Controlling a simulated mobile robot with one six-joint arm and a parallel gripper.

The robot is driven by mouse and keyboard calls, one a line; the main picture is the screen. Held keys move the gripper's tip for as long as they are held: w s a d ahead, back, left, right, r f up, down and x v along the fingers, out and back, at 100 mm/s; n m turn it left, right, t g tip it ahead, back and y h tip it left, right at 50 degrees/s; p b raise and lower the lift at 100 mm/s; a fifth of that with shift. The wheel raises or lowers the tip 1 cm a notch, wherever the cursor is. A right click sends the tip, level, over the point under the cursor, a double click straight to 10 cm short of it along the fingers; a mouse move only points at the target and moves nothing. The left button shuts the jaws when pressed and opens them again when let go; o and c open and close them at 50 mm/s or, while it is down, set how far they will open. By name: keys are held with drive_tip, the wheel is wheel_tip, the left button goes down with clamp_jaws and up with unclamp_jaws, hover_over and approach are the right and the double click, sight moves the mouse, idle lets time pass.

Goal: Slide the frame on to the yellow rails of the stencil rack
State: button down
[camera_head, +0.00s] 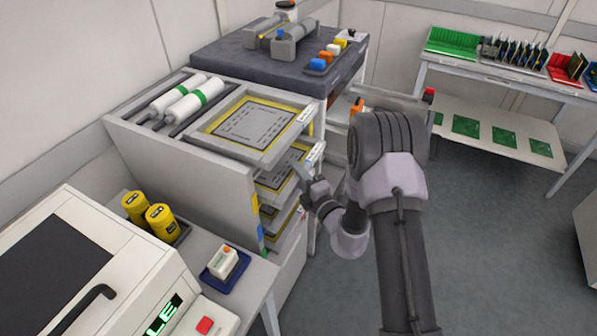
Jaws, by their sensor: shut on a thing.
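The stencil rack (165,150) is a grey cabinet left of centre, with open shelves on its right side. A stencil frame with a grey rim and a yellow-edged sheet (293,172) is at the upper shelf opening, partly inside the rack and sticking out to the right. My gripper (311,192) is at this frame's near right edge and is shut on it. The contact is small and partly hidden by my wrist. The yellow colour mark (254,204) shows on the rack's front post. The rails under the frame are mostly hidden.
Another stencil frame (214,133) lies on the rack top beside white rolls (180,98). More frames (282,217) sit lower. A printer (150,275) and yellow jars (160,221) stand in front. A dark-topped trolley (225,55) is behind. Floor at right (490,240) is clear.

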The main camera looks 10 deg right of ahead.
sight(300, 180)
drive_tip(key=shift+w+a+p, duration=0.6)
drive_tip(key=shift+w+a, duration=0.25)
drive_tip(key=shift+a, duration=0.25)
idle(0.6)
drive_tip(key=shift+c, duration=0.6)
unclamp_jaws()
drive_tip(key=shift+r, duration=0.1)
idle(0.4)
drive_tip(key=shift+r+p, duration=0.5)
drive_tip(key=shift+p, duration=0.1)
drive_tip(key=shift+b+v, duration=0.45)
drive_tip(key=shift+v, duration=1.9)
drive_tip(key=shift+b+v, duration=0.45)
drive_tip(key=shift+v, duration=1.3)
